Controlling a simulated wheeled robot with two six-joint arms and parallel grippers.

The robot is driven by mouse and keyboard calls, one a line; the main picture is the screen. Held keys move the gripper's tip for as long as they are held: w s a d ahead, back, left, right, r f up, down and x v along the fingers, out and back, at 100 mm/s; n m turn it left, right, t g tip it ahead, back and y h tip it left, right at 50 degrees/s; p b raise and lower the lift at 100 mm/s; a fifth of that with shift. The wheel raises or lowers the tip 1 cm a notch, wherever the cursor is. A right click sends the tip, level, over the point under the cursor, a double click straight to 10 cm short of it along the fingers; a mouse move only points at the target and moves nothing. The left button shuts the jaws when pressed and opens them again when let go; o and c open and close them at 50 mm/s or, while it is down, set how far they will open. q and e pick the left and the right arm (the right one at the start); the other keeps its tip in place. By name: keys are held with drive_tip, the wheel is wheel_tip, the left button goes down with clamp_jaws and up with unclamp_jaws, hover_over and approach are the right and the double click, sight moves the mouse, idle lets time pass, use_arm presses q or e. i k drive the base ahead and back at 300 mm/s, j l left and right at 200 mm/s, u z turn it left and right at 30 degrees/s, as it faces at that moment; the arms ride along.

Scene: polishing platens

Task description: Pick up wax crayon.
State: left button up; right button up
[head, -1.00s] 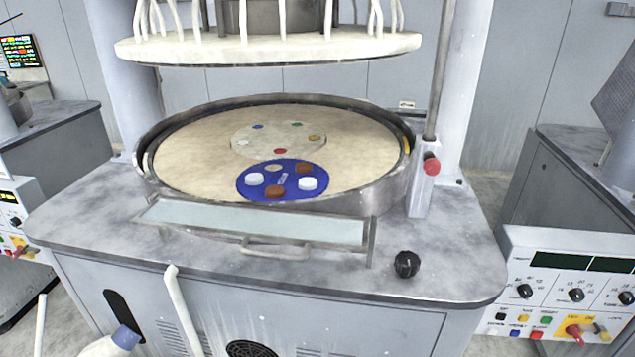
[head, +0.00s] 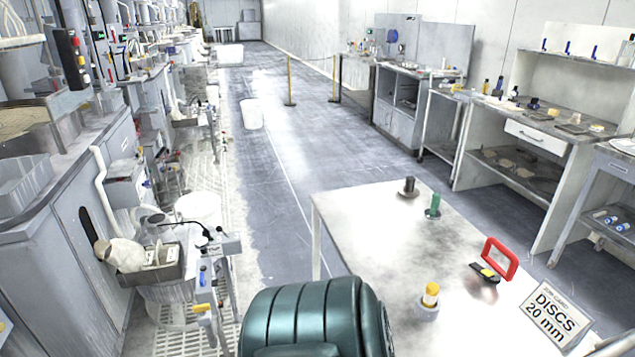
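I cannot make out a wax crayon for certain in the head view. On the white table at the front right stand a yellow-topped piece on a pale base (head: 430,296), a green piece (head: 433,207) and a dark piece (head: 409,187), all upright. A black and yellow item (head: 485,272) lies next to a red frame (head: 499,259); it is too small to identify. Neither of my grippers is in view.
The white table (head: 365,232) carries a sign reading "DISCS 20 mm" (head: 555,320) at its right. Benches and shelves (head: 545,135) line the right wall. Machines line the left. A white bucket (head: 251,114) stands in the aisle (head: 300,150), which is otherwise largely clear.

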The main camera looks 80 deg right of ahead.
sight(431, 296)
drive_tip(key=z, duration=2.2)
drive_tip(key=i+j, duration=0.05)
